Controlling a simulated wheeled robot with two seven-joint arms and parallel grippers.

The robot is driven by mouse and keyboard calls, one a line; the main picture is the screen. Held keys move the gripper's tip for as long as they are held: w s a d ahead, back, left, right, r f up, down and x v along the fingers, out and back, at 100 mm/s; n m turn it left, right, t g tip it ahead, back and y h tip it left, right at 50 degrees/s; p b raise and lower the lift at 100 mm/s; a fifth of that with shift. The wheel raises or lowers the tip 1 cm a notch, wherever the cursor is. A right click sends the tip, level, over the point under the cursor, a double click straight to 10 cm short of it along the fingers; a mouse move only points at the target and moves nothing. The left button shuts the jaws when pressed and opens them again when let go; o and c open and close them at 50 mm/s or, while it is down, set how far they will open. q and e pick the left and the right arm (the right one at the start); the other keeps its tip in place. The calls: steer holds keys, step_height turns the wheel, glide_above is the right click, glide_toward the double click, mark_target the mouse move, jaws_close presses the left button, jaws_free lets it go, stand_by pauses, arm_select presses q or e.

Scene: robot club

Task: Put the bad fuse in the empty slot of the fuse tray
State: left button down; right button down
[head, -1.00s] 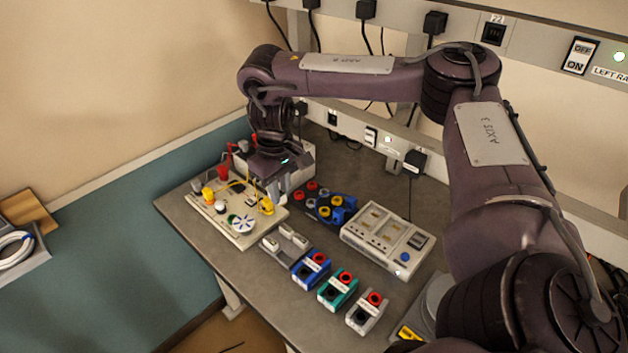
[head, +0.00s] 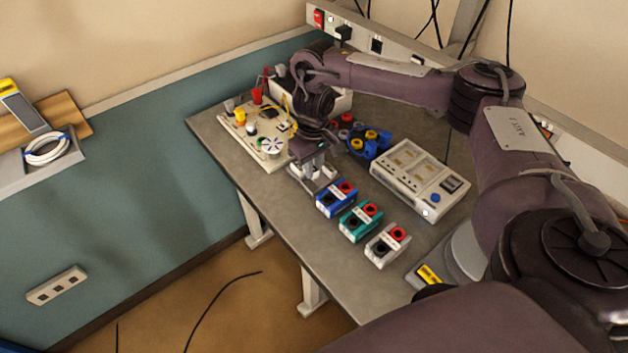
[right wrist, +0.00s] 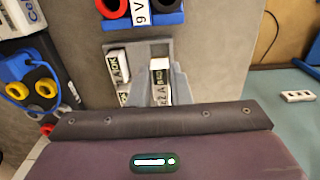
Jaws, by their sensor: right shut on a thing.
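My right gripper (head: 315,166) points down over the grey fuse tray (head: 310,187) beside the circuit board. In the right wrist view its fingers (right wrist: 162,85) are shut on a white fuse (right wrist: 159,66) with a partly hidden label showing "2A". The grey tray (right wrist: 140,52) lies under and around it in that view. Another white fuse (right wrist: 118,65), its label ending in "OK", lies in the tray on the left. The held fuse is over the tray's right part; I cannot tell whether it touches the tray. My left gripper is not in view.
Blue (head: 337,198), green (head: 360,221) and grey (head: 387,245) terminal blocks stand in a row near the tray. The circuit board (head: 262,140) is left of it. Blue parts with yellow rings (head: 370,143) and a white meter unit (head: 420,180) are right. The table's edge is close.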

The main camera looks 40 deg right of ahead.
step_height(320, 180, down, 4)
steer(key=shift+s+r+b, duration=0.1)
steer(key=shift+b, duration=0.35)
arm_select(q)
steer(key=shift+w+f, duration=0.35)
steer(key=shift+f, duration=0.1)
arm_select(e)
steer(key=c, duration=1.3)
jaws_free()
steer(key=shift+f, duration=0.25)
steer(key=shift+c, duration=0.2)
